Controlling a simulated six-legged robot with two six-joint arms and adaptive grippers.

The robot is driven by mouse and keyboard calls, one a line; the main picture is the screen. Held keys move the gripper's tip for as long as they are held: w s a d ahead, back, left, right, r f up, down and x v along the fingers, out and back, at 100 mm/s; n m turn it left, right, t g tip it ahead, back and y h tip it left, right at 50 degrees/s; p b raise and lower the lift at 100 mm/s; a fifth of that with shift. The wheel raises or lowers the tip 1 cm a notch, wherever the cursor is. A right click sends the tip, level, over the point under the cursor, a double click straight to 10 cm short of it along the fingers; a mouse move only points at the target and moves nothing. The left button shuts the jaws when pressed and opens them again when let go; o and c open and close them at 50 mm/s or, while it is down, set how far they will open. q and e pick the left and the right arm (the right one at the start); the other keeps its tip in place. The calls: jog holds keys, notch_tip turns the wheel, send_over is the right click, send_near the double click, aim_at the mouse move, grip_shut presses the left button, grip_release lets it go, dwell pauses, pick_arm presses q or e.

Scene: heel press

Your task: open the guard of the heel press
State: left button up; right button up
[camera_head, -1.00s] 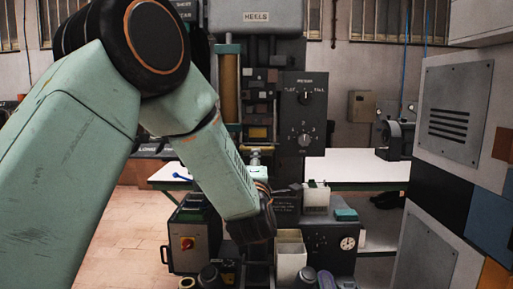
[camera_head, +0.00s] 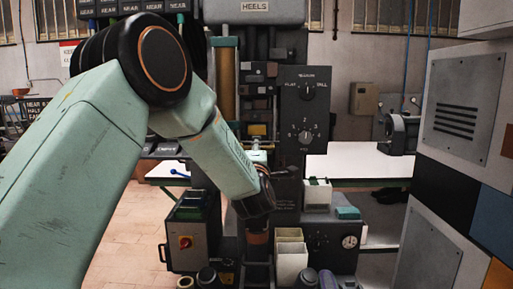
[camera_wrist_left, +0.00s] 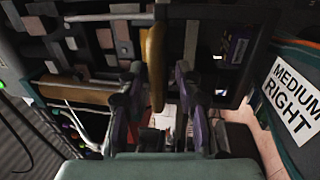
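The heel press (camera_head: 270,11) stands in the middle of the head view, with a "HEELS" plate on its grey top. I cannot clearly pick out its guard in the head view. My left arm reaches in from the left, and its wrist is in front of the press; the fingers are hard to make out there. In the left wrist view my left gripper (camera_wrist_left: 160,90) has its two fingers apart. An ochre upright bar (camera_wrist_left: 155,55) stands between them with gaps visible at both sides; it may be the guard's handle, but I cannot be sure. My right gripper is not in view.
A dial panel (camera_head: 304,110) is on the press's right side. A white bin (camera_head: 291,262) and a gauge (camera_head: 349,242) are low in front. A control box (camera_head: 188,245) with a red switch stands left. A large cabinet (camera_head: 455,130) closes off the right. Tiled floor shows at left.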

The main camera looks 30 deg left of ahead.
pick_arm(q)
jog(key=shift+w+a+r, duration=0.1)
jog(key=shift+w, duration=0.1)
jog(key=shift+s+a+r, duration=0.1)
jog(key=shift+s+r, duration=0.2)
jog(key=shift+s, duration=0.05)
jog(key=shift+w+f, duration=0.25)
jog(key=shift+w, duration=0.15)
jog(key=c, duration=0.3)
jog(key=shift+s, duration=0.15)
grip_shut()
